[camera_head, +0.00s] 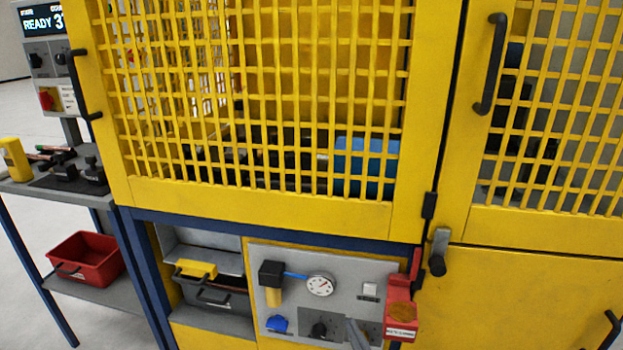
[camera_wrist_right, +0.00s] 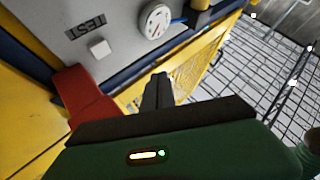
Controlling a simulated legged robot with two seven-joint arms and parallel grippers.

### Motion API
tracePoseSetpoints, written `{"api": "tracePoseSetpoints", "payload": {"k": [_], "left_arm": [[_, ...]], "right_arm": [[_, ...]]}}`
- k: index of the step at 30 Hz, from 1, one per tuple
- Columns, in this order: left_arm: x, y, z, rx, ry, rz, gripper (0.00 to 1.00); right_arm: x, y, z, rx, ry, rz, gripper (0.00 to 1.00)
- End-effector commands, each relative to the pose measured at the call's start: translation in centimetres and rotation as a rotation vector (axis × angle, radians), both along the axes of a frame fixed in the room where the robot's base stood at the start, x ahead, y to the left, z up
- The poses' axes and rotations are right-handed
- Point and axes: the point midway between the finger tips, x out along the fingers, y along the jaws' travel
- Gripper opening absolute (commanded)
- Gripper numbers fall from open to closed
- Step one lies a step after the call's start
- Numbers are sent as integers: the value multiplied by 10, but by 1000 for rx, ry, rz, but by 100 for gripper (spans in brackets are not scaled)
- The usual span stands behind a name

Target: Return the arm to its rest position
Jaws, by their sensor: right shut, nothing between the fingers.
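My right gripper (camera_head: 356,332) shows only as a grey tip at the bottom edge of the head view, in front of the lower grey panel (camera_head: 345,262). In the right wrist view its dark fingers (camera_wrist_right: 158,90) are together with nothing between them. The panel with its round gauge (camera_wrist_right: 155,20) and a red part (camera_wrist_right: 85,95) lie beyond the fingers; the gripper looks apart from them. My left gripper is in neither view.
A yellow mesh cage door (camera_head: 260,195) with black handles fills the upper middle. A red box (camera_head: 401,318) sticks out at the panel's right. A side cart (camera_head: 95,292) with a red bin (camera_head: 86,259) stands at left. Grey floor shows at far left.

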Motion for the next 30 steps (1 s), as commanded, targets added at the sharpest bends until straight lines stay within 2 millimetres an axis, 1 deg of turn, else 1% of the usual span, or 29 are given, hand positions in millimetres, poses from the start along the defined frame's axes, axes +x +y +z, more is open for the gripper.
{"api": "tracePoseSetpoints", "payload": {"k": [1, 2, 3, 4, 5, 6, 8, 9, 10, 11, 12, 14, 15, 16, 17, 18, 20, 21, 23, 24, 26, 27, 28, 29, 30], "left_arm": [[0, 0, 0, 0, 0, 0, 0], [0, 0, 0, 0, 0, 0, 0], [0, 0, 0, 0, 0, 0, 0], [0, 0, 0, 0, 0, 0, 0], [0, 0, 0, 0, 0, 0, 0], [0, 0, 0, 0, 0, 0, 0], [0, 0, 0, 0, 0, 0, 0], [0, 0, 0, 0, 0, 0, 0], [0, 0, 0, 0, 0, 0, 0], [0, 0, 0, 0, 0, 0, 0], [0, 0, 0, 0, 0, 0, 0], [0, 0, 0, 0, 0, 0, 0], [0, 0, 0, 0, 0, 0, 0], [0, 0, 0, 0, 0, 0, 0], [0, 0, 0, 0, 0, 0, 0], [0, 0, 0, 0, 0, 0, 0], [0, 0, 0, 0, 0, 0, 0], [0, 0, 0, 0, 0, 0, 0], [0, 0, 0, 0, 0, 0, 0], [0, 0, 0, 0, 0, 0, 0], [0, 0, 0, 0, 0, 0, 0], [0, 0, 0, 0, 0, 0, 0], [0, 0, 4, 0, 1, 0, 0], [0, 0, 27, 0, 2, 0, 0], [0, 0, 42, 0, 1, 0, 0]], "right_arm": [[-15, 30, 0, -139, -56, 58, 0], [-28, 51, -2, -246, -108, 98, 0], [-50, 79, -8, -405, -197, 156, 0], [-69, 99, -15, -528, -276, 202, 0], [-90, 116, -24, -651, -366, 250, 0], [-119, 135, -39, -810, -504, 314, 0], [-164, 151, -65, -1041, -761, 412, 0], [-194, 152, -86, -1185, -968, 479, 0], [-216, 148, -103, -1284, -1149, 529, 0], [-235, 139, -119, -1369, -1353, 581, 0], [-255, 120, -139, -1453, -1639, 642, 0], [-271, 86, -160, -1496, -2078, 719, 0], [-273, 62, -169, -1475, -2356, 759, 0], [-273, 45, -172, -1433, -2556, 784, 0], [-269, 29, -174, 1348, 2690, -788, 0], [-263, 10, -173, 1119, 2620, -726, 0], [-250, -15, -167, 815, 2508, -646, 0], [-240, -28, -161, 631, 2430, -598, 0], [-224, -45, -148, 381, 2306, -535, 0], [-214, -53, -139, 226, 2221, -496, 0], [-198, -63, -122, 10, 2087, -444, 0], [-188, -68, -110, -127, 1994, -412, 0], [-183, -70, -98, -211, 1936, -393, 0], [-185, -71, -79, -192, 1958, -398, 0], [-185, -71, -66, -186, 1965, -401, 0]]}}
